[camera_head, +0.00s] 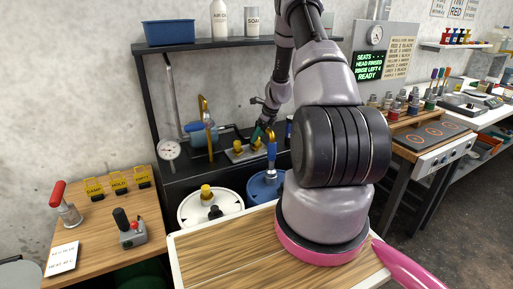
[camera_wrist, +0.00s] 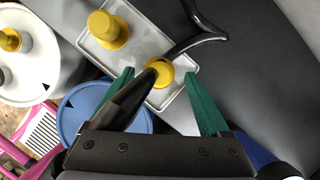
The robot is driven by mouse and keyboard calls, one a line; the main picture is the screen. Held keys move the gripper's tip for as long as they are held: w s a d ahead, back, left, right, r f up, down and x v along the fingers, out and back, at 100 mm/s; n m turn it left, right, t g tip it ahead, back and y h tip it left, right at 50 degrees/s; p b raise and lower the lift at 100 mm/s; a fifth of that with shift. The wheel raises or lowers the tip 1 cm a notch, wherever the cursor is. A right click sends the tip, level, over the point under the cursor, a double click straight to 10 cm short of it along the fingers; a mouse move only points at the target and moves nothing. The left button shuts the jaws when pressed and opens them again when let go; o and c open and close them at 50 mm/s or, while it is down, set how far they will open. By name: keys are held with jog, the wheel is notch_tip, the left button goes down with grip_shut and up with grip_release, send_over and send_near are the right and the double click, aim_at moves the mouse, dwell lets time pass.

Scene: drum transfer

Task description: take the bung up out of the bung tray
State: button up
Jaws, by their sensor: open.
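The grey bung tray (camera_wrist: 143,27) shows in the wrist view, and on the black bench in the head view (camera_head: 232,157). One yellow bung (camera_wrist: 105,28) stands near its far left end. A second yellow piece, round with a dark middle (camera_wrist: 163,72), is near its close end, partly covered by a dark curved bar (camera_wrist: 190,43). My gripper (camera_wrist: 159,78) has its green fingers apart, one on either side of this second piece in the picture. I cannot tell the height gap. My gripper is also over the tray in the head view (camera_head: 261,132).
A white drum (camera_head: 187,211) with a yellow bung (camera_head: 206,191) and a blue drum (camera_head: 256,190) stand below the bench front. A blue-handled tool (camera_head: 271,152) stands near my gripper. A blue tank (camera_head: 196,136) and a shelf (camera_head: 225,43) are left and above.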

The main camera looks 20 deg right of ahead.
jog(key=x, duration=0.5)
jog(key=shift+w+f, duration=0.1)
jog(key=shift+f, duration=0.1)
jog(key=shift+a, duration=0.1)
grip_shut()
jog(key=shift+r, duration=6.5)
